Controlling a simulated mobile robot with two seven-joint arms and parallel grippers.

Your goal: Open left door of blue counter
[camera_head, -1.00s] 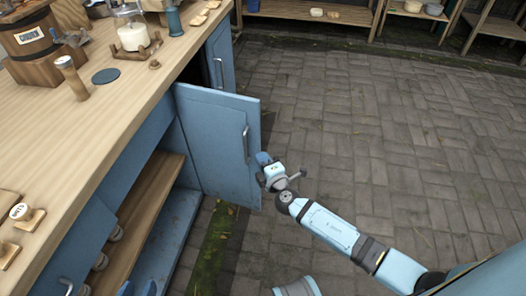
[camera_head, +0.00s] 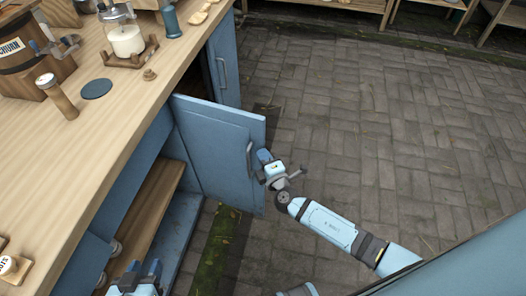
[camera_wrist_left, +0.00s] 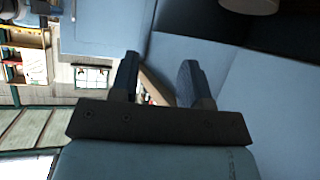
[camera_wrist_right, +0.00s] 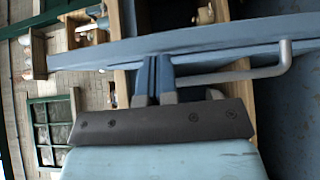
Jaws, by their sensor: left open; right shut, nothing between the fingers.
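The blue counter (camera_head: 150,145) runs along the left of the head view. A blue door (camera_head: 215,150) with a grey handle (camera_head: 249,158) stands swung out from its front, beside an open compartment. My right gripper (camera_head: 283,172) is shut and empty close to this handle. In the right wrist view its fingers (camera_wrist_right: 157,75) are beside the handle bar (camera_wrist_right: 286,58), with the door edge-on; contact is unclear. My left gripper (camera_head: 138,277) is at the bottom, near the compartment opening. The left wrist view shows its fingers (camera_wrist_left: 157,78) apart and empty, near blue panels.
A wooden shelf (camera_head: 155,205) lies inside the compartment. A farther blue door (camera_head: 224,62) with a handle is beyond it. The worktop carries a churn (camera_head: 25,60), a jar (camera_head: 126,38) and a wooden pestle-like piece (camera_head: 58,97). The brick floor to the right is largely clear.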

